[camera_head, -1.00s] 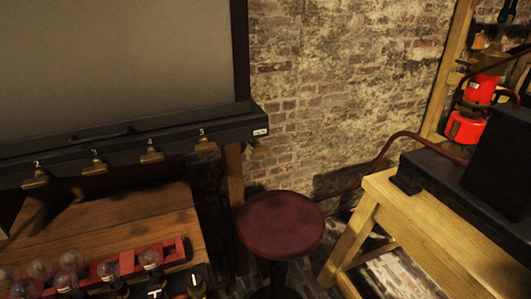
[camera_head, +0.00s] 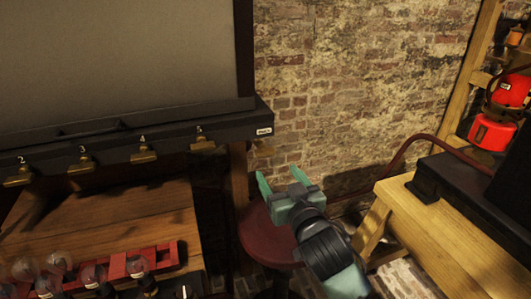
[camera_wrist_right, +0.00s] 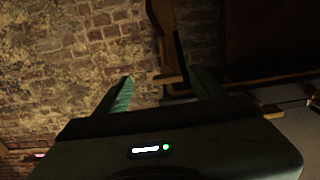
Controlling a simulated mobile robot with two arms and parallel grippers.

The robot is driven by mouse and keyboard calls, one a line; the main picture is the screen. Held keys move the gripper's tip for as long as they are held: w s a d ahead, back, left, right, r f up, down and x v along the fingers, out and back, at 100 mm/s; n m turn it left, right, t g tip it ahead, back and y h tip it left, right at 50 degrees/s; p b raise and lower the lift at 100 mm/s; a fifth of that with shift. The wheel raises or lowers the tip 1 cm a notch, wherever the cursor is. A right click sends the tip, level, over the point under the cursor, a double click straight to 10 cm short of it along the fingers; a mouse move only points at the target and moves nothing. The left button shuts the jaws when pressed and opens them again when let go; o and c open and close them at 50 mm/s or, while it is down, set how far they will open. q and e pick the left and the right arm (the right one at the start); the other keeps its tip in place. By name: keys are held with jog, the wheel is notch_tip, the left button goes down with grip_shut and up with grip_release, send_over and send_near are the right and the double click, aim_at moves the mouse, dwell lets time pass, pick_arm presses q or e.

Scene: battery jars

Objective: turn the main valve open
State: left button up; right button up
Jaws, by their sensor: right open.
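The main valve (camera_head: 263,148) is a small brass handle at the right end of the dark hood's front rail, just below a small white label (camera_head: 264,131). My right gripper (camera_head: 281,178) is open and empty, with its green fingers pointing up toward the valve from below. In the right wrist view, a brass handle (camera_wrist_right: 170,78), which looks like the main valve, shows beyond the gap between the open fingers (camera_wrist_right: 160,77). I cannot tell how far it is from the fingertips. My left gripper is not in view.
Several numbered brass taps (camera_head: 143,152) line the rail to the left. A red rack (camera_head: 128,265) with glass jars stands on the wooden bench (camera_head: 120,220). A red stool (camera_head: 268,240) is behind my right arm. A pale wooden table (camera_head: 430,225) stands right; brick wall (camera_head: 340,80) behind.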

aim_at(267, 154)
jog(key=shift+w+a+r+t+y, duration=0.15)
jog(key=shift+w+a+r, duration=0.15)
jog(key=shift+r, duration=0.35)
jog(key=shift+w+a+r+t+y, duration=0.2)
jog(key=shift+a+r, duration=0.1)
jog(key=shift+r, duration=0.3)
jog(key=x, duration=0.5)
jog(key=shift+w+f+p, duration=0.15)
jog(key=shift+w+p, duration=0.05)
jog(key=shift+p, duration=0.15)
jog(key=shift+x, duration=0.75)
jog(key=c, duration=1.4)
jog(key=shift+o, duration=0.2)
jog(key=shift+n+p, duration=1.15)
jog(key=shift+n, duration=0.35)
jog(key=shift+n+p, duration=1)
jog(key=shift+n, duration=1)
jog(key=shift+f, duration=0.1)
